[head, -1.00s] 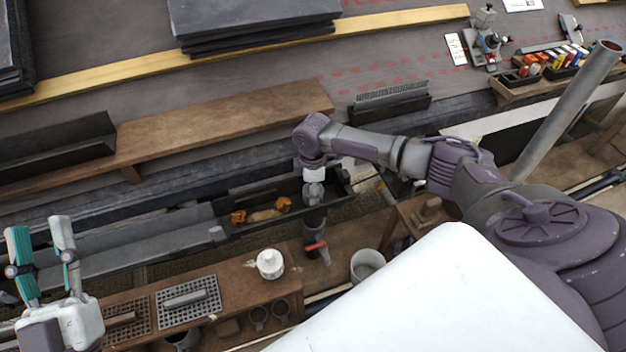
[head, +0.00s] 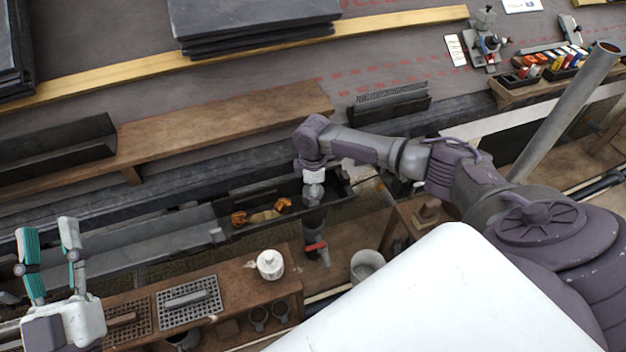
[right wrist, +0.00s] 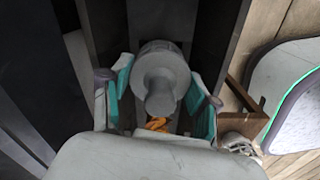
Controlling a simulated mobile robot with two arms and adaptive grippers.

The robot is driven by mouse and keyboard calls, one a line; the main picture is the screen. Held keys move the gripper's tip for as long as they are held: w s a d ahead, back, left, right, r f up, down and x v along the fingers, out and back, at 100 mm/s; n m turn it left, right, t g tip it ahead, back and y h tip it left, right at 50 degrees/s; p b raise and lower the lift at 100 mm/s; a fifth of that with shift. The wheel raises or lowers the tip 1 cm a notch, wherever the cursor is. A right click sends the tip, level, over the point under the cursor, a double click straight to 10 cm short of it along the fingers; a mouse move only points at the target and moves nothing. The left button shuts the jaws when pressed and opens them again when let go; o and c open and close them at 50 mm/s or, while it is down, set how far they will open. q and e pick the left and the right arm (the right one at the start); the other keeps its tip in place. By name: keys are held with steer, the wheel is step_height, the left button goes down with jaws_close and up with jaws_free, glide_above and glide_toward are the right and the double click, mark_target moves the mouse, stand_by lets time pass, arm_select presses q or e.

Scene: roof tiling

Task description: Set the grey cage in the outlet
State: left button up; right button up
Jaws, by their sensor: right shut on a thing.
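My right gripper (right wrist: 161,98) is shut on the grey cage (right wrist: 160,78), a round grey piece with a narrower stem between the turquoise pads. In the head view my right gripper (head: 313,185) is small, above the dark gutter section (head: 338,203). The outlet is hidden under the gripper and cage. A dark pipe (head: 314,222) shows just below that spot. I cannot tell whether the cage touches the outlet. My left gripper (head: 48,230) is open and empty at the lower left, away from the gutter.
Orange-brown debris (head: 262,215) lies in the gutter left of my right gripper. A wooden bench (head: 237,285) holds a white pot (head: 270,264) and a metal grating (head: 189,301). A grey bucket (head: 367,265) stands to the right. A plank (head: 215,125) lies behind the gutter.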

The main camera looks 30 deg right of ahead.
steer(key=o, duration=1)
steer(key=shift+o, duration=1)
